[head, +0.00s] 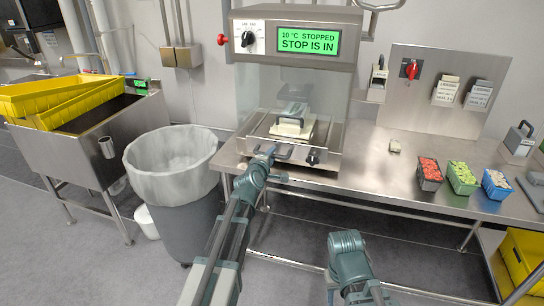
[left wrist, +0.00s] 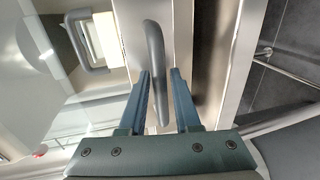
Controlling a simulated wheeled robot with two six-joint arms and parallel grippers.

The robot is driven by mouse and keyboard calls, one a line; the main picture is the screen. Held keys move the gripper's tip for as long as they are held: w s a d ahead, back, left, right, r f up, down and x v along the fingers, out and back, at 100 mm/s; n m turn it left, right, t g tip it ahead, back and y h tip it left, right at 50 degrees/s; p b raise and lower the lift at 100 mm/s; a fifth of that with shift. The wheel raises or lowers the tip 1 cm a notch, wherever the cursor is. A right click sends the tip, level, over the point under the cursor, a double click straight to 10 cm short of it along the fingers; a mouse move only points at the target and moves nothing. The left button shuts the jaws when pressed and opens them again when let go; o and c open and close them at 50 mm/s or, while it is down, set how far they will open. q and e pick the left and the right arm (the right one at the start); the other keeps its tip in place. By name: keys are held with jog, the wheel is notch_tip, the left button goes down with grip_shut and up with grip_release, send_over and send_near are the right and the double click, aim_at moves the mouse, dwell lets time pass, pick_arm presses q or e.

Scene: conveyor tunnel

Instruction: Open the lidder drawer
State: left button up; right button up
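The lidder (head: 293,80) is a steel machine with a clear front on the bench. Its green display reads "10 °C STOPPED, STOP IS IN". A drawer sits at its base, with a grey bar handle (head: 284,153) on its front. In the left wrist view this handle (left wrist: 154,42) runs between my left fingers. My left gripper (left wrist: 160,72) is open around the handle, with a gap on the right finger's side. In the head view it is at the drawer front. A pale block with a dark handle (head: 292,122) is inside the lidder. My right gripper is not in view; only right arm links show.
A lined grey bin (head: 171,165) stands left of the bench, near my left arm. The steel bench (head: 390,178) holds red, green and blue punnets at right. A sink with yellow crates (head: 62,98) is at far left. A black knob (head: 312,157) sits right of the handle.

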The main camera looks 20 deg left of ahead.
pick_arm(q)
grip_shut()
dwell(1.1)
